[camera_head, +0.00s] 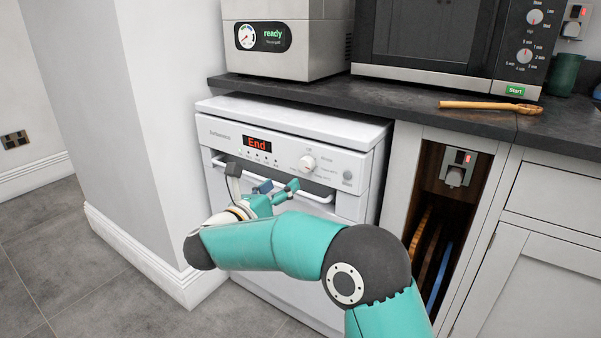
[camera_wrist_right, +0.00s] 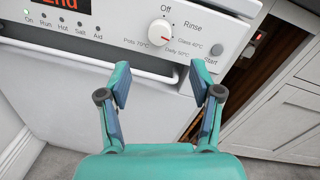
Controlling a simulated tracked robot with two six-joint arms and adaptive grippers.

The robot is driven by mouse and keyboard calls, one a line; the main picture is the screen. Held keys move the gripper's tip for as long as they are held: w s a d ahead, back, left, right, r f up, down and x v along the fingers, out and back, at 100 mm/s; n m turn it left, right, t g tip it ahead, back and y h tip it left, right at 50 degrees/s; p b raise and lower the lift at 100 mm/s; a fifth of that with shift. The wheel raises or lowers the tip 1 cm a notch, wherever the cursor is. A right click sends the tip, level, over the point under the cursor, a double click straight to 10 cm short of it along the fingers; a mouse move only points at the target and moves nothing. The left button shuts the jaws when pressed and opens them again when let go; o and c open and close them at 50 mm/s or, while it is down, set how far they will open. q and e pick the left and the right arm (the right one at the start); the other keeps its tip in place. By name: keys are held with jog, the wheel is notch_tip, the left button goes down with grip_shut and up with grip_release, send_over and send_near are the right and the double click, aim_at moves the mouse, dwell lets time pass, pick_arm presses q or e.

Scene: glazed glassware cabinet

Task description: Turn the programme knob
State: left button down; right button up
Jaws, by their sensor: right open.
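The programme knob (camera_head: 307,163) is a round white dial on the front panel of the white dishwasher (camera_head: 240,126). In the right wrist view the knob (camera_wrist_right: 161,32) stands beyond my fingertips, ringed by labels such as Off, Rinse and Daily 50°C. A small red mark shows on its lower right part. The dishwasher display (camera_head: 257,143) reads "End" in red. My right gripper (camera_head: 277,189) is open and empty, below and left of the knob in the head view. Its fingers (camera_wrist_right: 160,80) point toward the panel, apart from the knob. My left gripper is out of view.
A handle bar (camera_head: 320,196) runs across the dishwasher below the panel. A start button (camera_head: 347,175) sits right of the knob. Above is a dark worktop (camera_head: 410,105) with a microwave (camera_head: 440,45) and a wooden spoon (camera_head: 488,105). An open niche (camera_head: 455,200) lies to the right.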

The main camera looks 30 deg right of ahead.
aim_at(304, 166)
jog(key=b+x, duration=0.1)
jog(key=x, duration=0.9)
jog(key=shift+d, duration=0.15)
